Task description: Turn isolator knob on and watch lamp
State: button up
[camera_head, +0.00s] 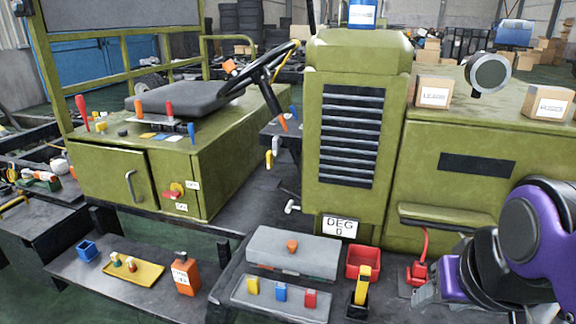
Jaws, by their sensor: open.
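The isolator knob (175,190) is red on a small yellow plate, low on the green side box at the left. Small white labels sit to its right and below it; their lettering and the knob's exact setting are hard to read. My gripper (427,292) is open at the lower right, far from the knob, beside a red-handled item.
A grey toolbox (293,253), red bin (363,263) and yellow-handled tool (362,290) lie in front. An orange bottle (186,273) and yellow tray (133,272) sit on the lower left step. Levers (169,108) rise above the side box. Cardboard boxes (434,92) rest on the hood.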

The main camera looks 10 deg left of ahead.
aim_at(175, 194)
jog(key=j+z, duration=0.15)
jog(key=j, duration=1.55)
